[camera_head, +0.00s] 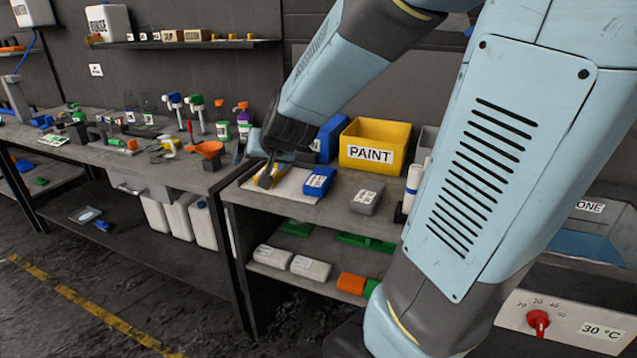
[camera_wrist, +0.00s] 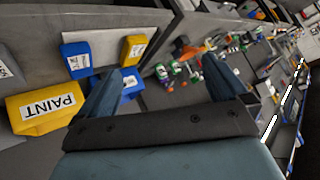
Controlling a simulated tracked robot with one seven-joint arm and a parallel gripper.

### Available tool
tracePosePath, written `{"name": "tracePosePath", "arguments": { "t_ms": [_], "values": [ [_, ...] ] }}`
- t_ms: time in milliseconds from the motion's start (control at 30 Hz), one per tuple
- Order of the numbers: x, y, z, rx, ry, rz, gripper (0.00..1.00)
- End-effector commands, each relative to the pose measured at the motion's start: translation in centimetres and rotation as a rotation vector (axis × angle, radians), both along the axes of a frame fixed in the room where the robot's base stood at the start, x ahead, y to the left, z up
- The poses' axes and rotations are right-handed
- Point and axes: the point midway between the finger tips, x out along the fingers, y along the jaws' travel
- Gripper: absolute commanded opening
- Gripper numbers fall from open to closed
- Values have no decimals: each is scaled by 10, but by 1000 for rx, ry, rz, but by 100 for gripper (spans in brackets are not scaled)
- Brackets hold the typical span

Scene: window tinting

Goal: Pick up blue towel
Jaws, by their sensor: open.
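The blue towel (camera_head: 319,182) is a folded block with a white label, lying on the grey shelf top at the edge of a white sheet. It also shows in the wrist view (camera_wrist: 77,62), left of the fingers. My gripper (camera_head: 268,172) is open and empty, pointing down over the sheet, left of the blue towel and close to a yellow labelled towel (camera_head: 262,180). In the wrist view my gripper (camera_wrist: 160,78) has its two fingers wide apart. The yellow towel (camera_wrist: 133,49) shows there too, beyond the left finger.
A grey labelled towel (camera_head: 367,197) lies right of the blue one. A yellow PAINT bin (camera_head: 375,145) and a blue bin (camera_head: 330,138) stand behind. A workbench (camera_head: 130,155) crowded with bottles and tools is at left. White and coloured blocks sit on the lower shelf (camera_head: 300,240).

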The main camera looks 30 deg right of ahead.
Motion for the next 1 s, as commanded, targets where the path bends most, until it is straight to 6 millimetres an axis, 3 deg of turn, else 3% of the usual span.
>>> {"name": "tracePosePath", "arguments": {
  "t_ms": [100, 333, 600, 833, 1000],
  "values": [
    [28, -15, -26, -16, -31, -106, 100],
    [62, -58, -73, -124, -94, -334, 100],
    [67, -110, -113, -342, -148, -565, 100],
    [61, -130, -123, -459, -170, -654, 100],
    [68, -142, -129, -475, -175, -667, 100]
  ]
}}
